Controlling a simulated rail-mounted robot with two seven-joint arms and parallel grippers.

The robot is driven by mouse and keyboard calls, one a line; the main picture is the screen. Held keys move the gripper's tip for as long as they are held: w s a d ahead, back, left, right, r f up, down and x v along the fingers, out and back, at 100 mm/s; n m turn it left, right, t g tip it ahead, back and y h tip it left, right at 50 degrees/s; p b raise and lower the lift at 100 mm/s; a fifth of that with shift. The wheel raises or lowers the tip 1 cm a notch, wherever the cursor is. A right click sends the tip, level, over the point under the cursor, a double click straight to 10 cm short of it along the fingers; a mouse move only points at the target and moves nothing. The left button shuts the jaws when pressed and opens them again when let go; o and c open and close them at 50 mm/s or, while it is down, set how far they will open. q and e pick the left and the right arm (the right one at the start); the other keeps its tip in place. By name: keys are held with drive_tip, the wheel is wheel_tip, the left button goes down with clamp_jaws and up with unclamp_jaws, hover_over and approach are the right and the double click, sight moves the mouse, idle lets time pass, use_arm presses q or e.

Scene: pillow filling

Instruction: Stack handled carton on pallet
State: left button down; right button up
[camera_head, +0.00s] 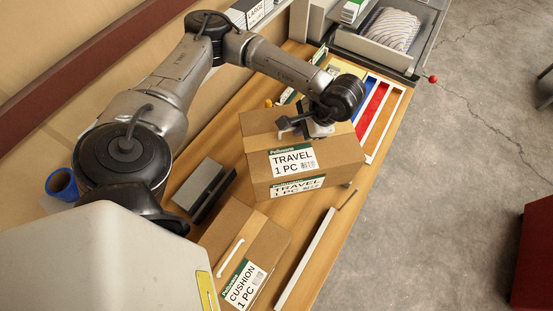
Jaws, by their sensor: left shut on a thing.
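A brown carton with a green-and-white "TRAVEL 1 PC" label (335,154) is in the middle of the head view, over the wooden bench. I cannot tell whether the carton is resting on the bench or slightly raised. A second carton labelled "CUSHION 1 PC" (262,240), with a white handle on top, sits nearer on the bench, apart from the first. No pallet is clearly visible. My right gripper is not in view.
The wooden bench (335,240) holds a long white bar (305,260), a grey block (203,187) and coloured trays (375,105). A machine with a striped pillow (392,29) stands at the far end. Grey floor (445,190) is open at right, with a red object (537,255) at the edge.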

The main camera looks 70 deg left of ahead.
use_arm(q)
wheel_tip(320, 180, down, 12)
drive_tip(key=shift+s+f, duration=0.1)
drive_tip(key=shift+f, duration=2.3)
drive_tip(key=shift+f, duration=0.2)
drive_tip(key=c, duration=1.2)
unclamp_jaws()
drive_tip(key=shift+r, duration=0.15)
